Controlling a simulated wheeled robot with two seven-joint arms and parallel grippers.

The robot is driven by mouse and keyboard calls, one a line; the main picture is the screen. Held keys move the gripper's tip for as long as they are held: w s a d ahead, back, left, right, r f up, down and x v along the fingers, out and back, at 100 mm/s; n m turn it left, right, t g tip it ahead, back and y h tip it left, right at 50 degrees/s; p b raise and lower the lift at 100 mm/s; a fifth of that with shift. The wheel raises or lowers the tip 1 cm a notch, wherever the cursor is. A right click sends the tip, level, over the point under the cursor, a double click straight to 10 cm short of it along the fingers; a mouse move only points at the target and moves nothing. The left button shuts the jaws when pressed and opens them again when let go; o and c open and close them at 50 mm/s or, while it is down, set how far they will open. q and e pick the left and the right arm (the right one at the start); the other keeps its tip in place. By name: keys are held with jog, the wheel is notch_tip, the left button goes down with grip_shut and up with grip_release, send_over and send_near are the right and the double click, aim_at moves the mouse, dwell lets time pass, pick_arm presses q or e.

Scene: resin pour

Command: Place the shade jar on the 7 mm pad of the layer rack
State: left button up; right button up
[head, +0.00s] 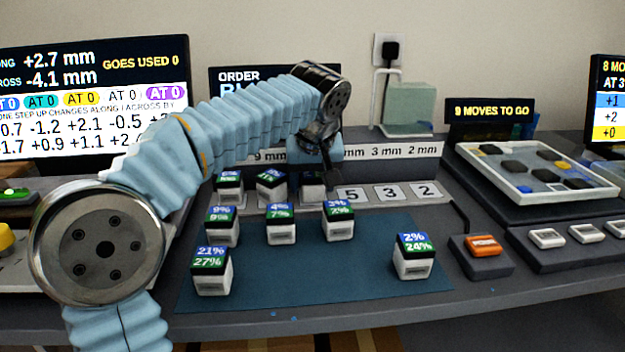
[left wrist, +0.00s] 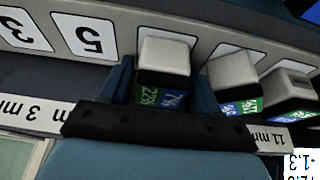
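The layer rack (head: 435,178) stands behind the blue mat, with bare pads marked 5, 3 and 2 showing. A white-topped shade jar (head: 313,187) is on the rack just left of the 5 pad, where the 7 mm pad would be; its own pad number is hidden. My left gripper (head: 322,168) reaches down over it. In the left wrist view this jar (left wrist: 165,62) is between the two blue fingers, which lie close against its sides and look shut on it. Whether it bears fully on the pad is unclear. My right gripper is not in view.
Two more jars (head: 228,183) (head: 270,185) stand close on the rack's left. Several labelled jars stand on the blue mat (head: 310,275). An orange button (head: 484,246) and a tray (head: 530,168) are at the right. A sign (head: 492,110) reads 9 moves to go.

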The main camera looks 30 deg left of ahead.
pick_arm(q)
jog(key=shift+r, duration=0.1)
jog(key=shift+r, duration=0.25)
jog(key=p+v, duration=0.2)
jog(key=v, duration=0.9)
jog(key=shift+s+r, duration=0.2)
jog(key=shift+r, duration=0.05)
